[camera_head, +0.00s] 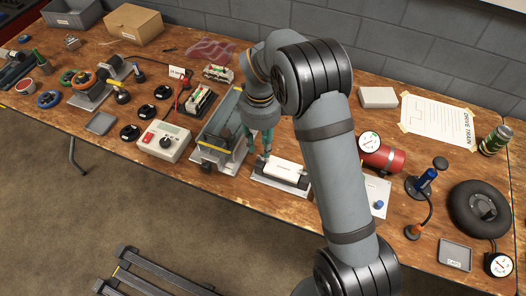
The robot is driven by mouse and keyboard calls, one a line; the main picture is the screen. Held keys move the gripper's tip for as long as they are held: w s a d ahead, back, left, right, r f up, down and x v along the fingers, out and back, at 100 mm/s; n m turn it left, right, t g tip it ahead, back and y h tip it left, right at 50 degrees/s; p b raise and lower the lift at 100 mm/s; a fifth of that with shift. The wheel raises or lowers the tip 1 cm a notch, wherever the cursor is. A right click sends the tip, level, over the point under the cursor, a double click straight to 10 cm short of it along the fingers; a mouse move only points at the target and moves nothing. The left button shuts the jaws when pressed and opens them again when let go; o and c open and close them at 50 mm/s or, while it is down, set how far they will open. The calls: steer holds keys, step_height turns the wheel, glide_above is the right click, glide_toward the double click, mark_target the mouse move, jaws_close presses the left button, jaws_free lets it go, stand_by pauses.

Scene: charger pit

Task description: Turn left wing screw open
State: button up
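My gripper (262,148) points down at the middle of the bench, with its teal fingers by the left end of a white block (286,169) on a grey base. The picture is too small to tell how far apart the fingertips are. A small dark part (267,157) shows at the block's left end, close to the fingertips. I cannot tell if it is the left wing screw or if the fingers touch it. A small dark fitting (303,181) sits at the block's right end. My arm covers the area right of the block.
A grey open-topped housing (222,137) stands close on the left of my gripper. A white meter box (164,141) is further left. A red cylinder with a gauge (384,158) and a blue-handled device (426,182) stand right of my arm. The bench front edge is near.

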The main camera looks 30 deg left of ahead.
mark_target(261, 161)
steer(key=shift+f+p, duration=0.35)
steer(key=shift+f, duration=2.4)
steer(key=c, duration=0.3)
steer(key=c, duration=0.4)
jaws_close()
